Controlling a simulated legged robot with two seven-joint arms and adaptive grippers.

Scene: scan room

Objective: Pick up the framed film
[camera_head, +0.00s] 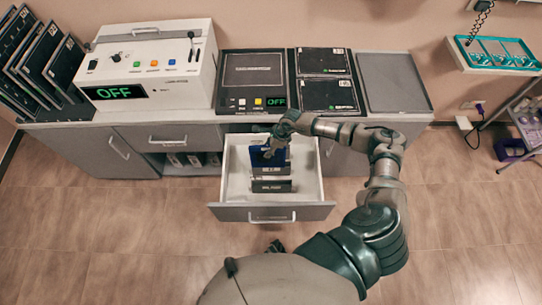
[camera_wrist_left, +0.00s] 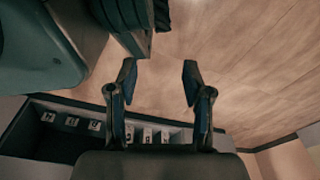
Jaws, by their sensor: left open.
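The pulled-out white drawer (camera_head: 300,188) holds a blue upright piece (camera_head: 262,158) and dark upright pieces with pale labels (camera_head: 271,186) in front of it. I cannot tell which of these is the framed film. My right gripper (camera_head: 271,153) reaches down into the drawer at the blue piece; its fingers are too small and dark to tell if they grip it. My left gripper (camera_wrist_left: 160,78) is open and empty in the left wrist view, with floor behind its fingers.
On the counter stand a white machine reading OFF (camera_head: 150,62), a dark panel (camera_head: 252,70), dark framed plates (camera_head: 324,78) and a grey tray (camera_head: 392,82). Dark plates (camera_head: 38,60) lean in a rack at the left. The floor (camera_head: 110,220) is clear.

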